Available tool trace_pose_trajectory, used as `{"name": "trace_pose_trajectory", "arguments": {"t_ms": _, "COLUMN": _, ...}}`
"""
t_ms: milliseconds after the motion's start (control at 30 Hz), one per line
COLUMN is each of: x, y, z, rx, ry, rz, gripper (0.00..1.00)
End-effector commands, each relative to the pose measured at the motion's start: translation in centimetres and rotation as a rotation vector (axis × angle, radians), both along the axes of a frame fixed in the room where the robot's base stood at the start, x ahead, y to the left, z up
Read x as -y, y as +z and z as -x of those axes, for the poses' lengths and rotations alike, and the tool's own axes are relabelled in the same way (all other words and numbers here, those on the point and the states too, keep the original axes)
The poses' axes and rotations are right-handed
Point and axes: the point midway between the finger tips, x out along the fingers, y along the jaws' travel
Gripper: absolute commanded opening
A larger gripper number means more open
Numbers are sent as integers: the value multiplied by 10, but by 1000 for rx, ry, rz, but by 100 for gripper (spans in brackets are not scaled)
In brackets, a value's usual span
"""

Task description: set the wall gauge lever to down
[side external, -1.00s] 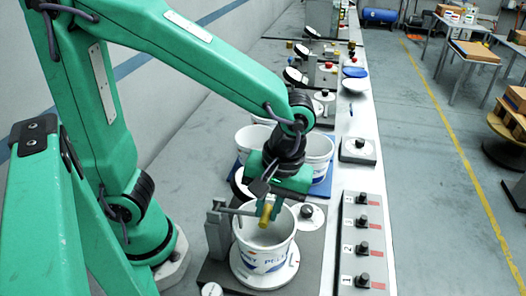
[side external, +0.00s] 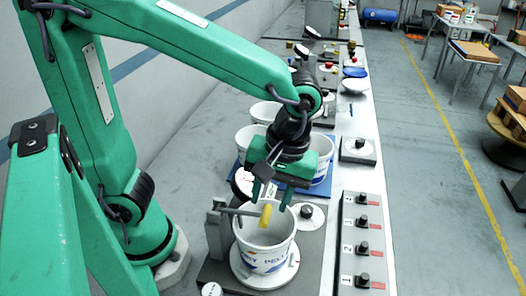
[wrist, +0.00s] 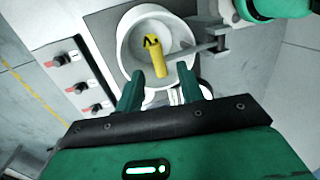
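The lever that looks to be the wall gauge's has a yellow grip (side external: 265,215) on a thin rod. The rod reaches right from a grey post (side external: 217,230), and the grip stands over the mouth of a white bucket (side external: 264,252). The grip also shows in the wrist view (wrist: 159,62), with a black mark on its end. My gripper (side external: 270,200) is open and empty, its two fingers apart just above and beyond the grip. In the wrist view my gripper (wrist: 158,76) has the grip's near end between or just past its fingertips; contact cannot be told.
The bucket stands on a round white plate (side external: 264,276). A dial (side external: 242,182) and more white buckets (side external: 321,150) are behind. A panel with several black knobs (side external: 363,240) is on the right. A round black-knobbed disc (side external: 308,214) lies close beside the bucket.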

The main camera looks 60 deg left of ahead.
Motion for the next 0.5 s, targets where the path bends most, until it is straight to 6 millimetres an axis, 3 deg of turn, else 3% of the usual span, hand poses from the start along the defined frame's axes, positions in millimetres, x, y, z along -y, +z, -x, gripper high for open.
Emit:
{"name": "trace_pose_trajectory", "arguments": {"t_ms": 200, "x": 3, "y": 29, "z": -5, "rx": 3, "ry": 0, "rz": 1, "gripper": 38}}
{"name": "trace_pose_trajectory", "arguments": {"t_ms": 500, "x": 4, "y": 46, "z": -7, "rx": 0, "ry": 0, "rz": 0, "gripper": 38}}
